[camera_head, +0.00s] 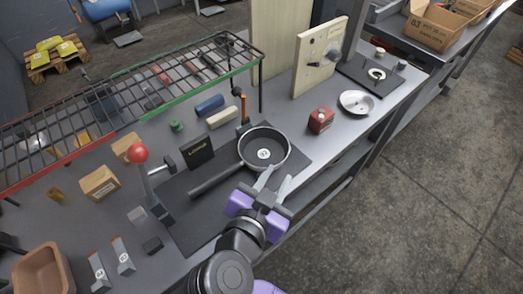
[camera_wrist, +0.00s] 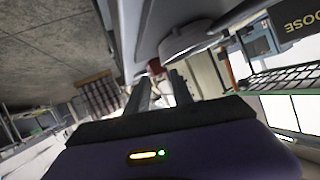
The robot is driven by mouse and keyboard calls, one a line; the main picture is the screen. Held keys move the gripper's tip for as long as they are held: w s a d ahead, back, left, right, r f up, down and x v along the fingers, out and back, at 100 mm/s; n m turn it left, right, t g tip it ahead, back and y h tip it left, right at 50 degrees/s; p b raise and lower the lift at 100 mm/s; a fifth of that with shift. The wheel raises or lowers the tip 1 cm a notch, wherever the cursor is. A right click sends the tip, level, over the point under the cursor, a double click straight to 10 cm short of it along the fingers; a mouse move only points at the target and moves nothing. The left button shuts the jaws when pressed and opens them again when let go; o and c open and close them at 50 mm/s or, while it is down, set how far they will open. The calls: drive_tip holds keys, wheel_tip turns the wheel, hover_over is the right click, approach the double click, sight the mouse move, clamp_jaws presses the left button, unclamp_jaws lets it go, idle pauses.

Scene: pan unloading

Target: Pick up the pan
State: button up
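The black pan (camera_head: 263,139) stands upright on a dark mat (camera_head: 188,228) on the workbench in the head view, with a round white label inside. Its dark handle (camera_head: 214,181) points to the lower left. My purple gripper (camera_head: 276,177) is at the near right side of the pan, its two pale fingers apart and nothing seen between them. In the picture the fingertips overlap the pan's near rim; I cannot tell whether they touch it. In the wrist view, my gripper (camera_wrist: 160,82) also shows spread fingers. I cannot surely identify the pan there.
A red block (camera_head: 320,120) and a silver dish (camera_head: 356,102) stand right of the pan. A black box (camera_head: 197,151) and a red-knobbed lever (camera_head: 138,154) stand left of it. A wire rack (camera_head: 130,90) spans the back left. Open floor lies at the right.

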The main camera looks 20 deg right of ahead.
sight(264, 150)
drive_tip(key=x, duration=0.2)
drive_tip(key=p+x, duration=0.1)
drive_tip(key=x, duration=0.2)
drive_tip(key=p+x, duration=0.1)
drive_tip(key=x, duration=0.1)
drive_tip(key=shift+w+a, duration=0.1)
drive_tip(key=shift+w, duration=0.45)
clamp_jaws()
drive_tip(key=shift+f, duration=0.1)
idle(0.8)
